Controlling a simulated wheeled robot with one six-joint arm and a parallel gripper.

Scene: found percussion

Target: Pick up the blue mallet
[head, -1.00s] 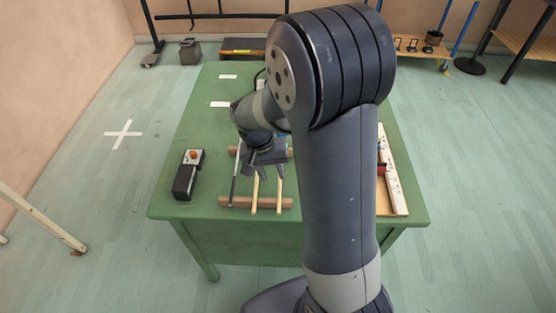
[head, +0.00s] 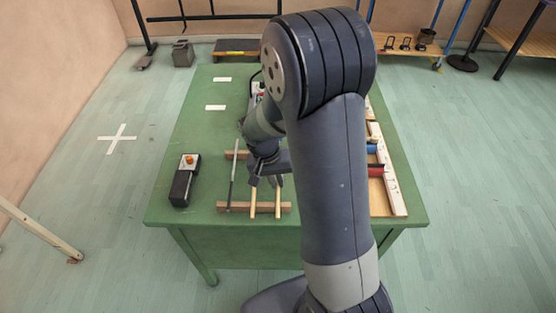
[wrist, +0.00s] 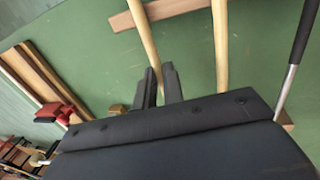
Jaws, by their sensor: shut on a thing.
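My gripper (head: 266,182) is low over the rack on the green table. In the wrist view its dark fingers (wrist: 158,86) are shut on a pale wooden handle (wrist: 145,38). The same handle shows in the head view (head: 278,203) as the right one of two pale handles. Its far end is hidden by my gripper, so no mallet head or blue colour shows on it. The other pale handle (wrist: 221,45) is beside it, apart from the fingers. The held handle's near end appears at the front rail (head: 240,206).
A dark and silver stick (head: 232,175) lies at the rack's left. A black box with an orange knob (head: 185,182) stands further left. A wooden tray (head: 378,206) with blue (head: 371,148) and red (head: 375,170) pieces lies at the right.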

